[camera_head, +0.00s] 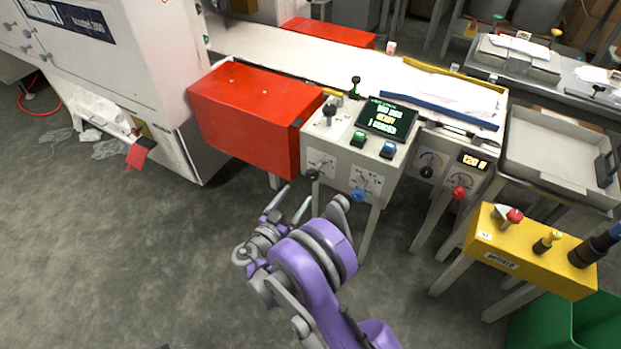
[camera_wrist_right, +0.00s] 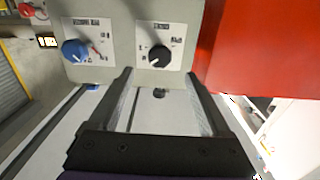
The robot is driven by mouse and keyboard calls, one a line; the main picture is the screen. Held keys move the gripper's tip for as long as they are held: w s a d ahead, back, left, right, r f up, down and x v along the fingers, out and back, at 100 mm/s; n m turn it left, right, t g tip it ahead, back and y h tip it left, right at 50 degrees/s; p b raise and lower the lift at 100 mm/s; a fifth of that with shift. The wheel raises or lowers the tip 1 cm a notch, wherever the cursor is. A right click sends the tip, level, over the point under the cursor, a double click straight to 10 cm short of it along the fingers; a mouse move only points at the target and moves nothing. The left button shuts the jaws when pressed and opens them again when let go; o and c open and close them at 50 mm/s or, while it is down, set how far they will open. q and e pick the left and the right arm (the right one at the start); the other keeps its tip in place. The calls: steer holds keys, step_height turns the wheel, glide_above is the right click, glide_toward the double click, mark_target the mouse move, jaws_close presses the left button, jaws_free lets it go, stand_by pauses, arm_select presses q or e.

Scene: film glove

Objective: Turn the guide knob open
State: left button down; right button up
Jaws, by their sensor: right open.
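A black knob (camera_head: 312,174) with a dial plate sits on the front of the grey control box (camera_head: 345,160). A blue knob (camera_head: 357,194) with its own dial plate is to its right. The labels are too small to read, so I cannot tell which is the guide knob. In the right wrist view the black knob (camera_wrist_right: 159,56) lies just beyond my fingers, and the blue knob (camera_wrist_right: 74,50) is to the left. My right gripper (camera_head: 297,196) is open and empty, its fingers apart and pointing at the black knob without touching it. My left gripper is out of view.
A red box (camera_head: 253,115) juts out left of the control box. A panel with a red knob (camera_head: 459,192) is to the right. A yellow box (camera_head: 530,250) with handles stands at the lower right, above a green bin (camera_head: 560,325). The floor at left is mostly clear.

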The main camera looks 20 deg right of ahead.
mark_target(310, 178)
steer(key=x, duration=0.9)
steer(key=shift+w+d+b, duration=0.15)
steer(key=shift+d+b, duration=0.05)
steer(key=shift+b, duration=0.15)
jaws_close()
